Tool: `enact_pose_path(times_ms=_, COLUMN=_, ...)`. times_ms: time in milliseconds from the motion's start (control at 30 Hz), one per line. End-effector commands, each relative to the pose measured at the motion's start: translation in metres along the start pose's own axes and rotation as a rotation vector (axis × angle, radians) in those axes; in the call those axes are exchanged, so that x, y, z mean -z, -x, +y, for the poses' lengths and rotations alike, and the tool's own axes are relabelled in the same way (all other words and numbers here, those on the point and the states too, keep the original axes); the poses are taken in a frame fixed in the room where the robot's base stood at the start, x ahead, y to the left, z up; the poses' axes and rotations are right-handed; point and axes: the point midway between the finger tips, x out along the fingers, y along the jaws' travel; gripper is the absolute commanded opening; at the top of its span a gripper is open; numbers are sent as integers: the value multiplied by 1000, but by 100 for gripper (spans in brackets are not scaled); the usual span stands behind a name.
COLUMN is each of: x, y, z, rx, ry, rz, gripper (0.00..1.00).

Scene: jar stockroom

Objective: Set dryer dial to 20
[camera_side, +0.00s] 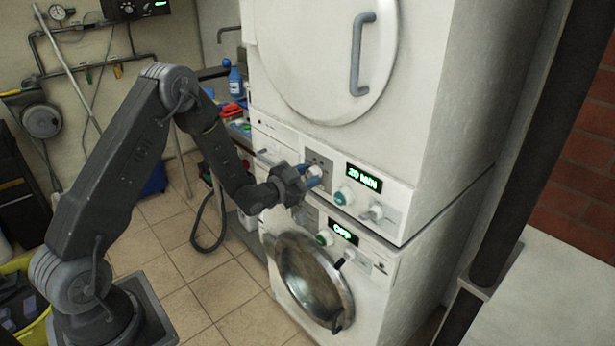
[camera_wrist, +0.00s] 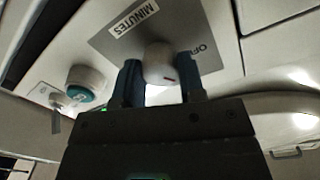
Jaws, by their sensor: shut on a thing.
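The dryer (camera_side: 425,75) is the upper white machine. Its display (camera_side: 363,177) reads 20 MIN in green. My gripper (camera_side: 312,178) is at the dryer's panel, left of the display, and mostly hides the dial in the side view. In the wrist view, the two blue fingers of my gripper (camera_wrist: 161,78) are shut on the dial from both sides. The dial's number scale is not readable.
Below is a washer with a round door (camera_side: 310,280) and a display (camera_side: 343,232). A blue bottle (camera_side: 236,82) stands behind.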

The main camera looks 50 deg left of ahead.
Motion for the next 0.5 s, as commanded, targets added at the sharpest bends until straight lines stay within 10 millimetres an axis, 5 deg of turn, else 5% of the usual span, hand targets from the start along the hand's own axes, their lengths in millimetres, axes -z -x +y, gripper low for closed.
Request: enact_pose_path(times_ms=500, x=1, y=0, z=0, rx=1, ry=-211, rz=-6, gripper=13)
